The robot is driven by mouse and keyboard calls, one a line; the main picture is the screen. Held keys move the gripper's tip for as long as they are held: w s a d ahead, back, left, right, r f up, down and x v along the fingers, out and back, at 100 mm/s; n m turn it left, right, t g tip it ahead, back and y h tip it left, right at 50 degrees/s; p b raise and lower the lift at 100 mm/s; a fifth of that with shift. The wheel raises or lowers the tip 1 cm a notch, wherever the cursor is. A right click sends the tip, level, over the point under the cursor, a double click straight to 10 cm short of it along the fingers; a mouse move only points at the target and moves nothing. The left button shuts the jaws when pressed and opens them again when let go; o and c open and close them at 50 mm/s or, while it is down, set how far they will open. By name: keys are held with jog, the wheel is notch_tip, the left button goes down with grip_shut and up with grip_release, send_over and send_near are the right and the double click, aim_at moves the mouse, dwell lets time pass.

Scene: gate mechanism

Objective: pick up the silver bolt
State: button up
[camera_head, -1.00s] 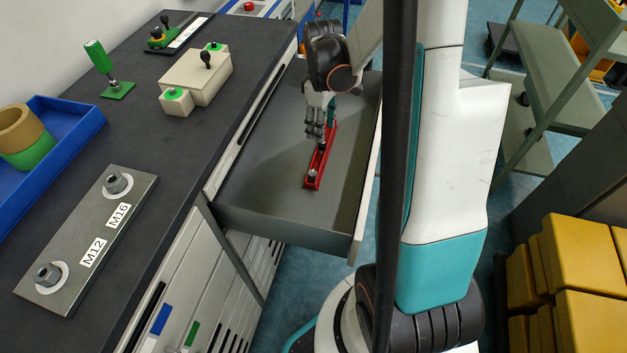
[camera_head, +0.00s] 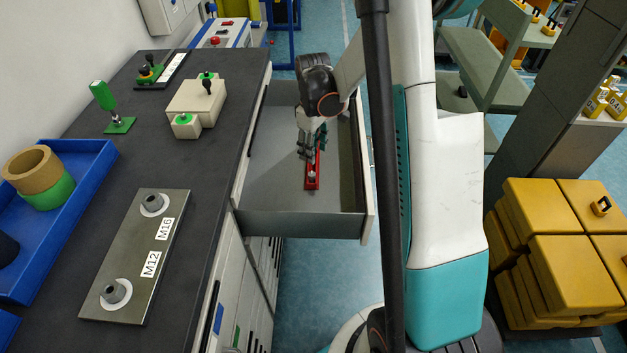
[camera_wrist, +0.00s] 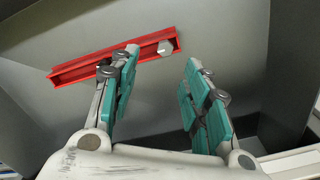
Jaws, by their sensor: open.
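The silver bolt (camera_wrist: 165,48) shows its hexagonal head at the right end of a red channel-shaped holder (camera_wrist: 80,70) in the wrist view. In the head view the red holder (camera_head: 312,182) lies on the floor of the open grey drawer (camera_head: 270,180), and the bolt is too small to make out clearly near its front end. My gripper (camera_head: 308,152) is over the holder, pointing down. In the wrist view my gripper (camera_wrist: 162,58) has its teal-padded fingers apart with nothing between them. The bolt head appears between the fingertip ends, beyond them; I cannot tell the exact gap.
The drawer's front wall (camera_head: 300,224) and sides surround the holder. The dark worktop (camera_head: 195,165) at left bears a metal plate (camera_head: 140,255) marked M16 and M12, a beige box (camera_head: 196,103) and a blue tray (camera_head: 95,160). Yellow boxes (camera_head: 575,270) stand at right. The drawer floor around the holder is clear.

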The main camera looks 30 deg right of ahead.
send_over(313, 174)
jog(key=f, duration=0.2)
jog(key=f+b, duration=0.1)
jog(key=f, duration=0.1)
jog(key=shift+w+d+f, duration=0.1)
jog(key=shift+w+d, duration=0.1)
jog(key=shift+w, duration=0.1)
jog(key=shift+s+a+f+b, duration=0.2)
jog(key=shift+f+b, duration=0.35)
jog(key=shift+f, duration=0.8)
jog(key=shift+s+a+f+b, duration=0.15)
jog(key=shift+f+b, duration=0.35)
jog(key=shift+f, duration=0.8)
jog(key=shift+d, duration=0.1)
jog(key=shift+r, duration=0.1)
jog(key=shift+c, duration=0.5)
grip_shut()
